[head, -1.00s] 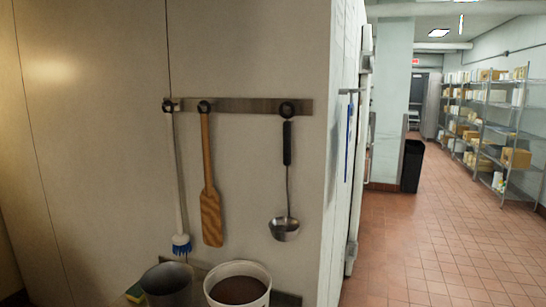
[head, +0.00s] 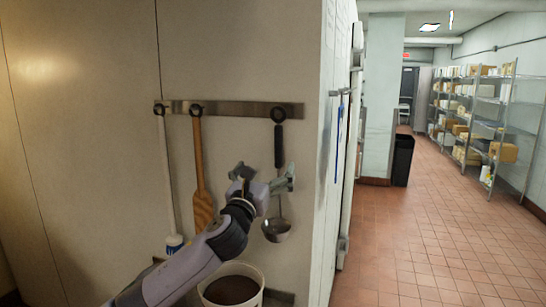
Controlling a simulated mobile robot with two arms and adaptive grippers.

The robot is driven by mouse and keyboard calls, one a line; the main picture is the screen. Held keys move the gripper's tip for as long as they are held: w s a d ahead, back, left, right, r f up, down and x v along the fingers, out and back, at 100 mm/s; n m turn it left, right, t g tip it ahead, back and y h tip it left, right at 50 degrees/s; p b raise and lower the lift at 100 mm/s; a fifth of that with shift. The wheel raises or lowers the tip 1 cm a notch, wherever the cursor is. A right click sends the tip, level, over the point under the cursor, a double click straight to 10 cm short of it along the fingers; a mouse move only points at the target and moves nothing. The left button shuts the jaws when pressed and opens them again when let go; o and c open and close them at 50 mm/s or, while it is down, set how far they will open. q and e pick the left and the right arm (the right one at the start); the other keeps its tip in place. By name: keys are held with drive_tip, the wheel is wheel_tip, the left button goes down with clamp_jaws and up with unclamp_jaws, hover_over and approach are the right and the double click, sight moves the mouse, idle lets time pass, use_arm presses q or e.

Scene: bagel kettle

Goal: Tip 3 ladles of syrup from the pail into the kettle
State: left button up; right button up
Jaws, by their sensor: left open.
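The ladle (head: 277,230) hangs by its black handle from the right hook of the metal wall rail. My left gripper (head: 266,172) is open in front of the wall, with one finger just left of the ladle and the other overlapping its shaft. I cannot tell whether it touches the ladle. The white pail (head: 258,271) of dark brown syrup (head: 231,290) stands below, partly covered by my left arm. The kettle is not in view. My right gripper is not in view.
The rail (head: 235,110) also holds a wooden paddle (head: 203,205) and a blue-bristled brush (head: 174,240), both partly behind my left arm. The wall ends just right of the ladle. A tiled aisle with a black bin (head: 402,160) and shelves (head: 487,120) lies beyond.

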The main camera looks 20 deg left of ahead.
sight(277, 145)
use_arm(q)
drive_tip(key=x, duration=1)
drive_tip(key=shift+w, duration=0.15)
clamp_jaws()
idle(1.2)
drive_tip(key=shift+r+p, duration=0.2)
drive_tip(key=shift+p, duration=0.15)
idle(0.6)
drive_tip(key=shift+r+p, duration=0.45)
drive_tip(key=shift+p, duration=0.15)
